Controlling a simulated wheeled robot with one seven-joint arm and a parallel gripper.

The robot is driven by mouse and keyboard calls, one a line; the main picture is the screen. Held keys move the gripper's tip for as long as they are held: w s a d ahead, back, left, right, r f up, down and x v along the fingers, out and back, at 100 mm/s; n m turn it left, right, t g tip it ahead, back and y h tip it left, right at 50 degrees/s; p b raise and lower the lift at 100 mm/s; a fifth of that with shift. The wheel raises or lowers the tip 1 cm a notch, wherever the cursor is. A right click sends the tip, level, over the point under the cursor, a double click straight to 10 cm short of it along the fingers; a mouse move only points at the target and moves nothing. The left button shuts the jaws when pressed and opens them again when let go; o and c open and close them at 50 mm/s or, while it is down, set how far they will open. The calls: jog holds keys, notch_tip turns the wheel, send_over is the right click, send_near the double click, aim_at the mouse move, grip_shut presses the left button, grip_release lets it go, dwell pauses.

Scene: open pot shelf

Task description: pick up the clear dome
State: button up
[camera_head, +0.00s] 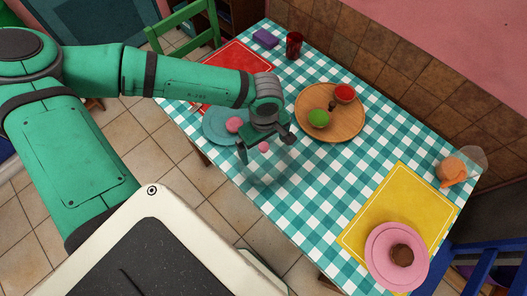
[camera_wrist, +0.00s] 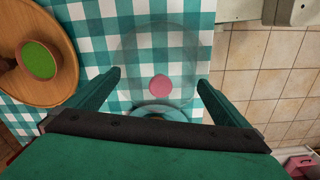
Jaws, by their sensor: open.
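The clear dome (camera_head: 268,172) is a faint see-through shape on the checked cloth, near the table's front edge. In the wrist view its round outline (camera_wrist: 160,45) shows ahead of my fingers. A pink ball (camera_wrist: 159,86), which looks like the dome's knob, shows between the fingers; it is also in the head view (camera_head: 264,146). My gripper (camera_head: 267,149) is open above the dome, with a finger on either side of the pink ball and visible gaps to it in the wrist view (camera_wrist: 159,76). Whether a finger touches the clear wall, I cannot tell.
A teal plate (camera_head: 211,134) with a pink item (camera_head: 234,125) lies left of my gripper. A wooden board (camera_head: 352,121) with a green-topped bowl (camera_head: 319,119) and red bowl (camera_head: 344,93) stands right. A yellow mat (camera_head: 390,200) and pink plates (camera_head: 381,262) lie further right.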

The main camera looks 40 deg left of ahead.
jog(key=shift+s, duration=0.2)
jog(key=c, duration=1.2)
jog(key=shift+o, duration=0.2)
